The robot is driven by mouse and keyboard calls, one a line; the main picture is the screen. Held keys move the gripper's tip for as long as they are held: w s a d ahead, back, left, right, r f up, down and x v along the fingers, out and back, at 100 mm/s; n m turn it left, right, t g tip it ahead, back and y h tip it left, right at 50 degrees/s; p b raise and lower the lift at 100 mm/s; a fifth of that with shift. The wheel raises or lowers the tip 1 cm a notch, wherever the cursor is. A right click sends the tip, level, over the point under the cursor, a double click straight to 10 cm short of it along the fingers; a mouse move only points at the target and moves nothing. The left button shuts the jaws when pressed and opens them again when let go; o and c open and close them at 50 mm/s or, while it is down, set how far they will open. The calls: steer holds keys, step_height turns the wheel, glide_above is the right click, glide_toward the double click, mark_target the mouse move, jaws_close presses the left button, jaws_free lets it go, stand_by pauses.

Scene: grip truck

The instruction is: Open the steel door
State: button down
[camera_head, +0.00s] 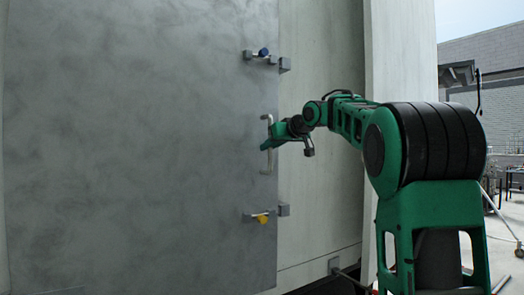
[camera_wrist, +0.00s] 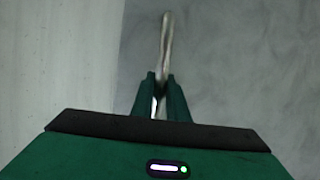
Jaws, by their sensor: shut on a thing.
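The grey steel door (camera_head: 140,140) fills the left of the head view and stands flat along the pale wall, looking closed. Its upright metal handle (camera_head: 268,128) is near the door's right edge. My gripper (camera_head: 268,143) reaches it from the right and is shut on the handle at about mid-height. In the wrist view the handle (camera_wrist: 167,38) rises beyond my green fingers (camera_wrist: 161,85), which close around its lower visible part. The fingers hide part of the handle.
A latch with a blue knob (camera_head: 263,52) sits above the handle, and one with a yellow knob (camera_head: 262,218) sits below. The pale wall (camera_head: 320,200) is right of the door. Stands and equipment (camera_head: 508,165) are outside at far right.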

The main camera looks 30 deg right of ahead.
steer(key=shift+s+a, duration=0.15)
steer(key=shift+s, duration=0.9)
steer(key=shift+s+a, duration=0.15)
steer(key=shift+s, duration=0.9)
steer(key=s+a, duration=0.1)
steer(key=s, duration=0.5)
steer(key=shift+s, duration=0.2)
steer(key=shift+a, duration=0.1)
steer(key=s+a, duration=0.1)
steer(key=s, duration=0.5)
steer(key=shift+s+a, duration=0.2)
steer(key=shift+a, duration=0.15)
steer(key=s+a, duration=0.2)
steer(key=s, duration=0.4)
steer(key=shift+s+a, duration=0.1)
